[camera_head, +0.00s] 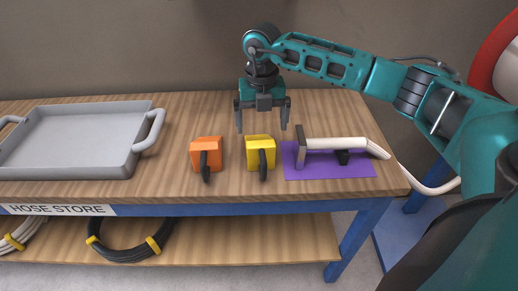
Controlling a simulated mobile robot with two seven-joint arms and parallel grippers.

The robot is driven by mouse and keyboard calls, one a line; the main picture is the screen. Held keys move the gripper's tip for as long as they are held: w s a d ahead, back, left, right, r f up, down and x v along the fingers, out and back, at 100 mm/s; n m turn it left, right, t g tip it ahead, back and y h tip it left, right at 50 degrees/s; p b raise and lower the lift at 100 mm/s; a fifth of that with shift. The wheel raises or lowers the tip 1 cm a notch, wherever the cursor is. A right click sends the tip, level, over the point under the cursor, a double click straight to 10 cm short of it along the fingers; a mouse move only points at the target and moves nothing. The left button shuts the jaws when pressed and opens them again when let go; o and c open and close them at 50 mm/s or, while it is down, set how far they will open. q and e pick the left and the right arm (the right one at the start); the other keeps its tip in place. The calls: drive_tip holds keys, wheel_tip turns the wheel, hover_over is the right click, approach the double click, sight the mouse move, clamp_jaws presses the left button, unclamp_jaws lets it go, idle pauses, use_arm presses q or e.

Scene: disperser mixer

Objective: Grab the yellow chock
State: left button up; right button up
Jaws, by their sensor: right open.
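The yellow chock (258,148) stands on the wooden bench top, with a dark handle on its front side. It is between an orange chock (206,151) on its left and a purple mat (358,169) on its right. My right gripper (263,127) is open and empty, fingers pointing down, above and slightly behind the yellow chock. The fingertips look apart from the chock. My left gripper is not in view.
A grey tray (75,168) with handles fills the bench's left part. A cream-handled tool (335,144) lies on the purple mat. A coiled black hose (125,248) lies on the lower shelf. The bench between tray and orange chock is clear.

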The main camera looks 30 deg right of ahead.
sight(259, 139)
wheel_tip(259, 139, down, 3)
drive_tip(key=shift+r, duration=0.1)
drive_tip(key=f, duration=0.5)
drive_tip(key=shift+s+a+f, duration=0.1)
drive_tip(key=shift+a+f, duration=0.05)
drive_tip(key=shift+a, duration=0.25)
drive_tip(key=c, duration=1.3)
drive_tip(key=shift+c, duration=0.5)
drive_tip(key=shift+r, duration=0.25)
